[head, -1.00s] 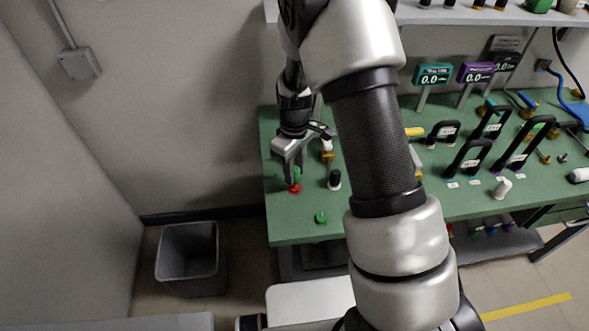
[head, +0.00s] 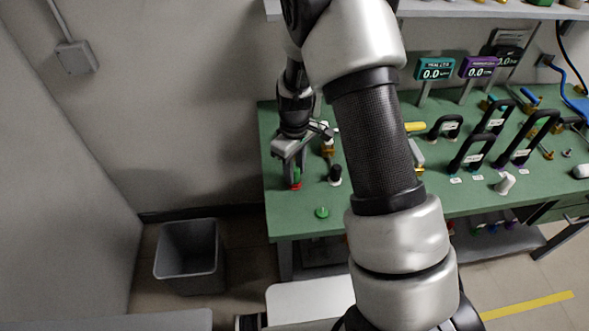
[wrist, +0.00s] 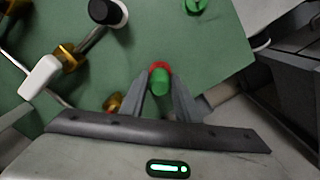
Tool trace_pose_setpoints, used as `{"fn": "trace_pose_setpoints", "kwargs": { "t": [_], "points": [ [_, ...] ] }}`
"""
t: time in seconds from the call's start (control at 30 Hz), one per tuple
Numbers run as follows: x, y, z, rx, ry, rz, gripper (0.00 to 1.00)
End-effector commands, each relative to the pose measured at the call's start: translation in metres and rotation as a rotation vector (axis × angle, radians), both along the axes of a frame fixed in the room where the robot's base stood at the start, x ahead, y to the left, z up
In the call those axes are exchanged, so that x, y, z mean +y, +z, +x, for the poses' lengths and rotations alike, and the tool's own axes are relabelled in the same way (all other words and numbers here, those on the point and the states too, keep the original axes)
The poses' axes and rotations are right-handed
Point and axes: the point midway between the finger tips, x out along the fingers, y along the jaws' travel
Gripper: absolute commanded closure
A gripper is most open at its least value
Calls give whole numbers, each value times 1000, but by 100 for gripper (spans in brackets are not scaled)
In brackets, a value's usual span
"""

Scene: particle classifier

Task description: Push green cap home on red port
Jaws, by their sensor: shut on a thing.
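The green cap (wrist: 161,84) is between the two fingers of my gripper (wrist: 160,92) in the wrist view, and the fingers are shut on it. The red port (wrist: 160,65) shows as a red ring at the far end of the cap, in line with it. In the head view the green cap (head: 297,172) stands upright over the red port (head: 296,185) near the bench's left edge, with my gripper (head: 294,178) pointing down around it. The fingers partly hide the cap. I cannot tell how deep it is seated.
A black-topped white knob (head: 335,174) stands just right of the port. A second green piece (head: 322,212) lies near the bench's front edge. A brass fitting (wrist: 113,102) is close to one finger. Black handles (head: 471,155) stand farther right. A grey bin (head: 190,255) is on the floor.

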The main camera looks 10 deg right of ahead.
Motion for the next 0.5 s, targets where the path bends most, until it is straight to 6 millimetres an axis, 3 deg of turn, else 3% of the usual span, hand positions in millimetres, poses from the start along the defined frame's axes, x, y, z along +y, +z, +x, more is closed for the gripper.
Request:
{"fn": "trace_pose_setpoints", "kwargs": {
  "t": [0.33,0.37,0.5],
  "points": [
    [0,-11,-1,3,1,0,93],
    [0,-10,-1,2,1,-1,68],
    [0,-10,-1,2,1,-1,50]
  ]
}}
